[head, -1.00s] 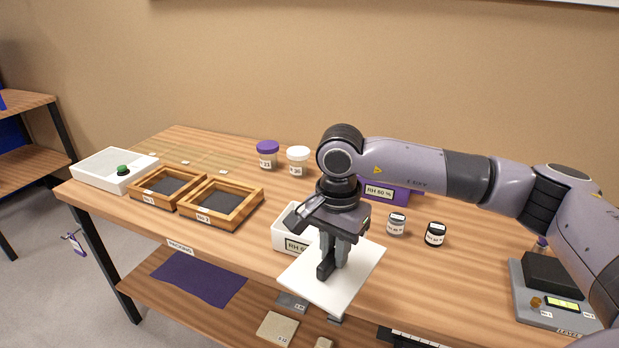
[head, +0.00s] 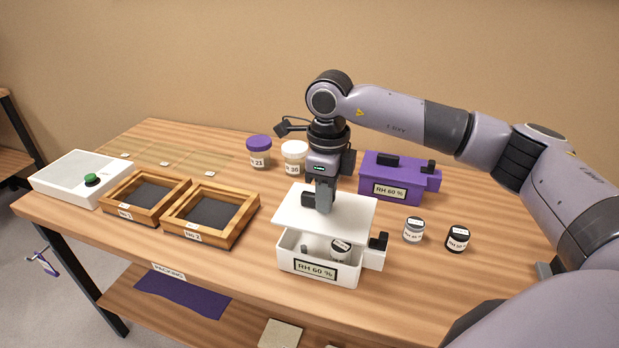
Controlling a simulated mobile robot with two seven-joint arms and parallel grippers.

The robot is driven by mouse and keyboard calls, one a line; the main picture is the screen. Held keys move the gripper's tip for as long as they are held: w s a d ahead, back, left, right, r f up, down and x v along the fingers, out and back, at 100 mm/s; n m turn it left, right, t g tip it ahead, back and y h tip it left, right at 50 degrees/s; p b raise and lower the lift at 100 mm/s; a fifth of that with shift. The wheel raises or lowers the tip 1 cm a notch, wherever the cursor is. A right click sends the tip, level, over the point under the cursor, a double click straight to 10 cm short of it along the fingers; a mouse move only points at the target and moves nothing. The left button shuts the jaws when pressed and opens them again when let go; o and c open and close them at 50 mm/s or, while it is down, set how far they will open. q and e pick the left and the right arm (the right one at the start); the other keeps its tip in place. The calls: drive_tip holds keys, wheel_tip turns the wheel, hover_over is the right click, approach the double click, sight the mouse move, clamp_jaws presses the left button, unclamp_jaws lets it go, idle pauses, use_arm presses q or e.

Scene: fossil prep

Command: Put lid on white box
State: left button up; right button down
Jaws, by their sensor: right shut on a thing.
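My right gripper (head: 318,203) is shut on the dark handle of the flat white lid (head: 352,210). The lid is roughly level above the rear part of the white box (head: 350,277), which carries an RH 60 % label. The front of the box is uncovered and shows a small jar (head: 341,245) and a little grey item (head: 304,249) inside. A black latch-like part sits on the box's right end. The lid hides the box's back rim, so I cannot tell whether they touch there. My left gripper is out of view.
A purple box (head: 394,183) with its lid on stands behind to the right. Two small jars (head: 413,230) (head: 457,239) stand right of the white box. Two larger jars (head: 259,153) (head: 294,158) stand behind it. Wooden trays (head: 240,228) lie to the left.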

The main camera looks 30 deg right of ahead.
sight(325, 216)
drive_tip(key=shift+w, duration=0.25)
drive_tip(key=shift+f, duration=0.1)
drive_tip(key=shift+s+f+b, duration=0.15)
drive_tip(key=shift+f+b, duration=0.35)
drive_tip(key=shift+f, duration=0.35)
drive_tip(key=shift+f+b, duration=1.45)
drive_tip(key=shift+f, duration=0.35)
drive_tip(key=shift+f+b, duration=0.55)
drive_tip(key=shift+f, duration=0.2)
drive_tip(key=c, duration=1)
unclamp_jaws()
